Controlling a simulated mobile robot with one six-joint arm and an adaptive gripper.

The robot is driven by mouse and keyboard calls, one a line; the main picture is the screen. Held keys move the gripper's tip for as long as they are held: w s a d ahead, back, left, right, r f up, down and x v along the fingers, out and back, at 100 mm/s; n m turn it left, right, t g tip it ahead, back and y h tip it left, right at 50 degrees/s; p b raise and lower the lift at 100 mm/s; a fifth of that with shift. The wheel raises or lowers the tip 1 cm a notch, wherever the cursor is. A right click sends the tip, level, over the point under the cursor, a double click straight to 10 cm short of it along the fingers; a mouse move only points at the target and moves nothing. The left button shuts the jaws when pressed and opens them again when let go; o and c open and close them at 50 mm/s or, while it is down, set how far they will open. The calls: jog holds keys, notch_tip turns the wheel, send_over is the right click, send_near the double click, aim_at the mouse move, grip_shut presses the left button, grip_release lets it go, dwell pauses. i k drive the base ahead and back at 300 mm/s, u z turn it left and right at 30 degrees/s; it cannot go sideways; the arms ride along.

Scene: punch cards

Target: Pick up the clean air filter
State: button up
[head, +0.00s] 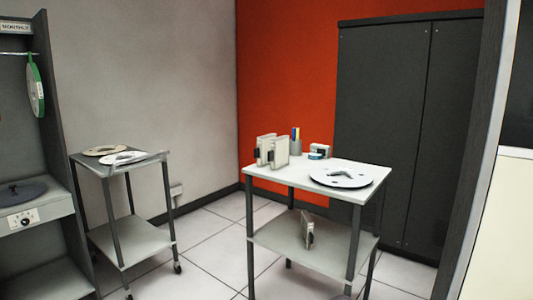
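Two upright pale, framed panels with dark tabs stand side by side at the left of the white cart top, and they look like air filters. The left panel (265,148) stands close beside the right panel (279,152). A smaller upright panel-like item (308,231) with a dark part stands on the cart's lower shelf. I cannot tell from this distance which of these is the clean air filter. My gripper is not in view.
The white cart (318,171) also holds a reel (341,174), a pen cup (296,142) and small boxes (319,150). A second cart (130,243) with reels stands left, beside a dark rack (60,150). A dark cabinet (385,120) stands behind. Tiled floor (205,250) lies open between the carts.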

aim_at(263, 142)
jog(key=k, duration=0.6)
jog(key=u, duration=0.4)
jog(key=i, duration=0.5)
jog(key=u, duration=0.7)
jog(key=i, duration=1.3)
jog(key=z, duration=0.05)
